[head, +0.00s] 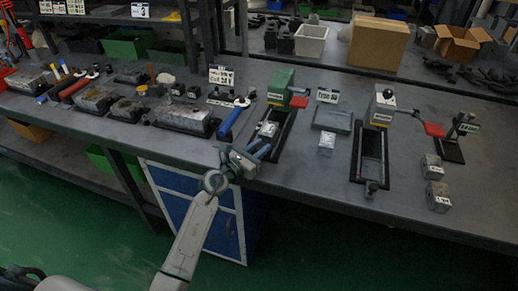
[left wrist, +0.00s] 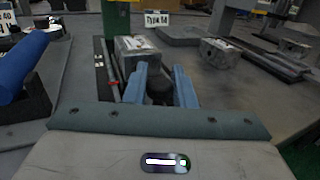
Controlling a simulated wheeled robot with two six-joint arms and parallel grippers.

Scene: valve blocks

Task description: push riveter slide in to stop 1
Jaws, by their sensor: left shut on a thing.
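A green press (head: 282,84) with a red lever stands on a long dark slide base (head: 284,135); I take it as the riveter. A grey block (head: 267,129) sits on its slide towards the front end; it also shows in the left wrist view (left wrist: 133,50). My left gripper (head: 258,152) is at the front end of this base. In the left wrist view its two blue fingers (left wrist: 158,88) are shut on a dark knob (left wrist: 158,91), which looks like the slide's handle. The stop marks are too small to read. My right gripper is out of view.
To the right stands a grey press (head: 381,108) with its own base and front knob (head: 373,187). A loose block (head: 326,142) lies between the presses. A blue-handled tool (head: 232,118) is close on the left. Two blocks (head: 437,190) lie near the bench's right front.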

